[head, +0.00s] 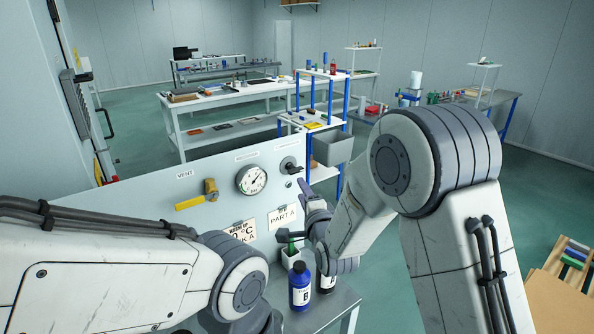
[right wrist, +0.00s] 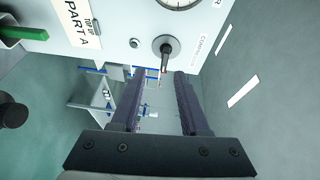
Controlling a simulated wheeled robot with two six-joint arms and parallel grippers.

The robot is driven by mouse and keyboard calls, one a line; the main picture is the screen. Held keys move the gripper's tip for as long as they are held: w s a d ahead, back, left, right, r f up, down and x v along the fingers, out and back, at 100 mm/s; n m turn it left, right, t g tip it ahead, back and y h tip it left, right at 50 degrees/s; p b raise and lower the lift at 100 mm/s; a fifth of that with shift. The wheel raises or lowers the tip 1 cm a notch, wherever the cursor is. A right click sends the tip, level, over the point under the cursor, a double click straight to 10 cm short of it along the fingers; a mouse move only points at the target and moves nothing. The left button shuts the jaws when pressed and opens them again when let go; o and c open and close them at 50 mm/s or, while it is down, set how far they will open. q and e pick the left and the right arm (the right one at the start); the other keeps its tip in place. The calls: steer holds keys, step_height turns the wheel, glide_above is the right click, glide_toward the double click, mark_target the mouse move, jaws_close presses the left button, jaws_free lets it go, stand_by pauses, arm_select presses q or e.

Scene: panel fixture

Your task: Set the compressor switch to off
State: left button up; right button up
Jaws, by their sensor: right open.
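In the head view, the dark switch (head: 289,167) is at the panel's upper right, right of the gauge. My right gripper (head: 304,203) is just below and right of it. In the right wrist view, my gripper (right wrist: 157,75) is open and empty, its two fingers apart below the lever. The lever tip lies between their lines, seemingly untouched. My left arm shows, but its fingers are hidden.
The panel (head: 225,207) carries a gauge (head: 252,180), a yellow vent handle (head: 190,203) and a "PART A" tag (head: 282,217). A blue bottle (head: 300,287) and a dark bottle (head: 327,281) stand on the bench below my right gripper.

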mark_target(297, 173)
steer(key=shift+m+t, duration=0.4)
steer(key=p+x, duration=0.1)
steer(key=x, duration=0.2)
steer(key=p+x, duration=0.1)
steer(key=x, duration=0.2)
steer(key=p+x, duration=0.2)
steer(key=x, duration=0.2)
steer(key=shift+w+d+r, duration=0.15)
steer(key=shift+d+r, duration=0.1)
steer(key=shift+d, duration=0.1)
steer(key=shift+w+a+f, duration=0.1)
steer(key=shift+w+a, duration=0.05)
steer(key=shift+w, duration=0.2)
